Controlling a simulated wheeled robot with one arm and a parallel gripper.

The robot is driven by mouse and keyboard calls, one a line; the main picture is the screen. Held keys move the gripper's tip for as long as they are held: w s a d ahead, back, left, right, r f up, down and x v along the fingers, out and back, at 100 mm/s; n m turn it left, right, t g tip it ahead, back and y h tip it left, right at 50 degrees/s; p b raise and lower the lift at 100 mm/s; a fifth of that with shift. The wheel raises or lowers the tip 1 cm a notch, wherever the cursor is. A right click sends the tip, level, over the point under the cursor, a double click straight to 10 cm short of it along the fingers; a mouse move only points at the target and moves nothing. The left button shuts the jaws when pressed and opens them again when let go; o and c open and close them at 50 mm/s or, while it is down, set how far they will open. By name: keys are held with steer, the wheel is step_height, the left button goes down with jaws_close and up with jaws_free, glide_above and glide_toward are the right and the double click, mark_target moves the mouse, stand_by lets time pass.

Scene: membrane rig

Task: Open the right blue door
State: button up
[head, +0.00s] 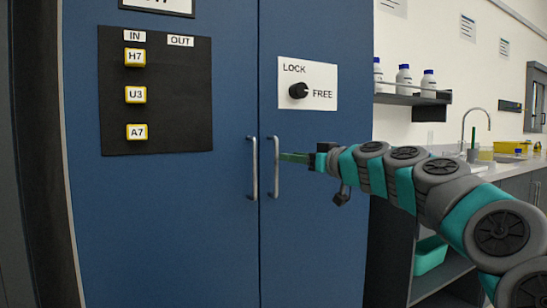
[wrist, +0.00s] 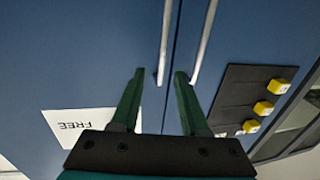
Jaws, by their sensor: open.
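The right blue door (head: 320,210) is shut, flush beside the left blue door (head: 160,220). Its vertical metal handle (head: 276,180) stands near the seam and also shows in the wrist view (wrist: 166,35). My gripper (head: 284,157) is at this handle, coming from the right, with its green fingers open. In the wrist view my gripper (wrist: 160,72) has the handle's end between its fingertips; I cannot tell whether either finger touches it. The black knob (head: 298,91) on the LOCK/FREE plate (head: 318,100) appears turned toward FREE.
The left door's handle (head: 252,180) is close beside the right one. A black panel (head: 180,90) with yellow-edged tags is on the left door. Right of the cabinet are a shelf with bottles (head: 403,78), a sink counter and a teal bin (head: 430,254).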

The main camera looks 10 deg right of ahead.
mark_target(277, 155)
steer(key=shift+p+x, duration=0.65)
steer(key=shift+x, duration=2.95)
steer(key=shift+s+a+f, duration=0.1)
jaws_close()
